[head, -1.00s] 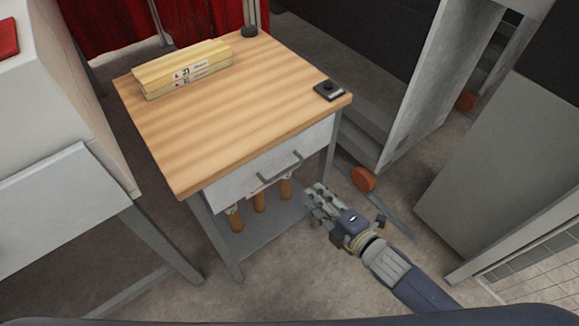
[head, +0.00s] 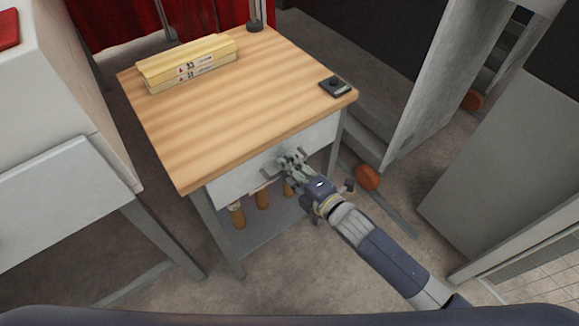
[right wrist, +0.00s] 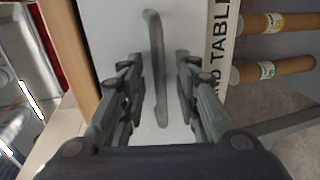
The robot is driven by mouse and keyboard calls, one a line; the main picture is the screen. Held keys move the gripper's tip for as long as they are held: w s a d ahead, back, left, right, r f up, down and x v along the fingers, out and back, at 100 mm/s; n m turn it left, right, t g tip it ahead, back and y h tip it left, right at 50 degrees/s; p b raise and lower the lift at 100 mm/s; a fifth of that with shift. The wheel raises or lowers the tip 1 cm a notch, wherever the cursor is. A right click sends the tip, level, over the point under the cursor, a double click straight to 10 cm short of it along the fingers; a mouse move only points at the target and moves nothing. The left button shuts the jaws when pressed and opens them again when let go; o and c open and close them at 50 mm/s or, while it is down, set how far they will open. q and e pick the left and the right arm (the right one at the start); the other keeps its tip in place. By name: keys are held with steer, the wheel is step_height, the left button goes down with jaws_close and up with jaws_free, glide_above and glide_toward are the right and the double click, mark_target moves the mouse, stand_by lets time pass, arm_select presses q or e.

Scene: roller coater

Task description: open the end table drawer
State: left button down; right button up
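The end table (head: 225,105) has a striped wooden top and a pale grey drawer (head: 232,183) in its front, which looks closed. A grey bar handle (head: 268,172) is on the drawer front; it also shows in the right wrist view (right wrist: 157,65). My right gripper (head: 290,160) is at the right part of the handle. In the right wrist view the right gripper's (right wrist: 160,85) fingers are apart, one on each side of the handle, with gaps to it. I cannot tell how far the fingertips reach past the bar. My left gripper is not in view.
Yellow boxes (head: 188,66) and a small black device (head: 335,87) lie on the tabletop. A grey bench (head: 70,200) stands at left. Grey panels and orange wheels (head: 367,177) are at right.

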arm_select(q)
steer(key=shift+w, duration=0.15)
arm_select(e)
steer(key=shift+w+a, duration=0.15)
jaws_close()
